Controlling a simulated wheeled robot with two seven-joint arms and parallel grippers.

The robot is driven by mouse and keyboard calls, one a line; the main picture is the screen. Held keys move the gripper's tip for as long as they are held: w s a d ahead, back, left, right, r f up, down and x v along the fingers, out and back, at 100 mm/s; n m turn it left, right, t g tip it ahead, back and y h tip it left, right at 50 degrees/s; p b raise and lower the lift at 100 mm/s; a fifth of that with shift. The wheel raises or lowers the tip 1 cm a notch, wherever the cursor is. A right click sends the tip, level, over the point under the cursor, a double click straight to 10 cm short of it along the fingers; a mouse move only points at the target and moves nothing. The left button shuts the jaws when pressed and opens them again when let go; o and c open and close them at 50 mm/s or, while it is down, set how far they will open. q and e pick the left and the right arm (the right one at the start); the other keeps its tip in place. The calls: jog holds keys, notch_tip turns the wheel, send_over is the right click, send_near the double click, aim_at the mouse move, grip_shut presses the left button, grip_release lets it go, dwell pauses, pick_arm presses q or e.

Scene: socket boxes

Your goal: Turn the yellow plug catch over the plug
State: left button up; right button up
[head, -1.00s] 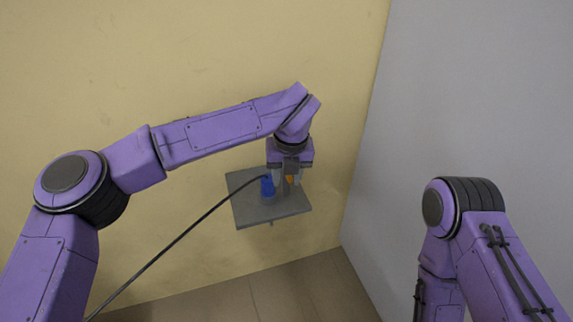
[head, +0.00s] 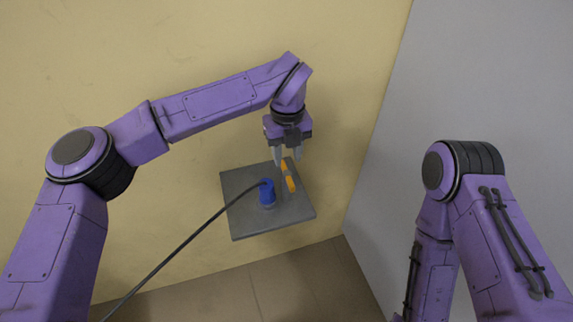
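The blue plug (head: 267,194) stands in the grey socket box (head: 240,219), with a black cable (head: 190,239) running from it to the lower left. The yellow-orange catch (head: 288,176) is to the right of the plug and apart from it, slanting from upper left to lower right. My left gripper (head: 288,160) is at the upper end of the catch, its two grey fingers apart. I cannot tell whether the fingers touch the catch. My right gripper is outside the view; only parts of the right arm show.
The box is by a yellow wall (head: 200,50). A grey wall (head: 480,80) rises on the right. Tiled floor (head: 290,285) shows below the box. The cable crosses the space left of the box.

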aim_at(288, 174)
pick_arm(q)
notch_tip(288, 174, down, 7)
jog(key=shift+w+d+r+p, duration=0.1)
jog(key=shift+w+r+p, duration=0.05)
jog(key=shift+p, duration=0.45)
grip_shut()
